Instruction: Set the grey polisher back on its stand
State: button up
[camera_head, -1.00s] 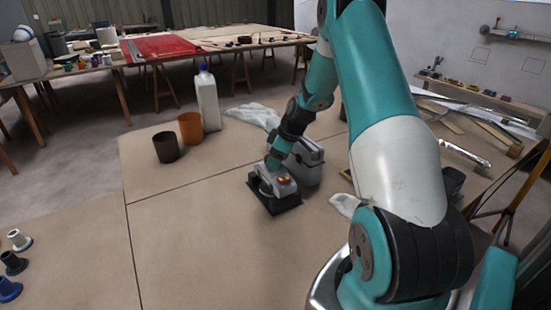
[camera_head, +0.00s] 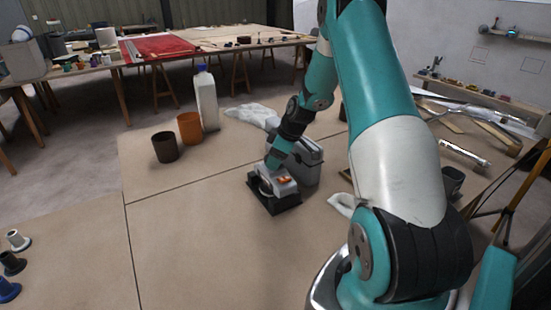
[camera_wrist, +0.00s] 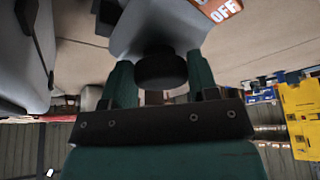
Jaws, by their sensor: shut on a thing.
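The grey polisher (camera_head: 280,187), with an orange patch on top, sits low over the black stand (camera_head: 288,203) on the brown table. It appears to be on or just above the stand; any gap is too small to tell. My gripper (camera_head: 273,165) is shut on the polisher from above and behind. In the wrist view the teal fingers of my gripper (camera_wrist: 160,82) close around a dark knob at the end of the polisher's grey body (camera_wrist: 155,28), and an orange "OFF" label shows. The stand is partly hidden under the polisher.
A grey case (camera_head: 308,163) stands just right of and behind the polisher. An orange cup (camera_head: 190,128), a dark cup (camera_head: 165,147) and a white bottle (camera_head: 207,103) stand at the back left. A white cloth (camera_head: 252,115) lies behind.

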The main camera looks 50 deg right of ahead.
jog(key=shift+f+b, duration=0.4)
jog(key=shift+f, duration=0.05)
jog(key=o, duration=0.8)
jog(key=shift+c, duration=0.2)
jog(key=shift+f, duration=0.1)
jog(key=p+v, duration=0.6)
jog(key=v, duration=0.5)
jog(key=shift+p, duration=0.3)
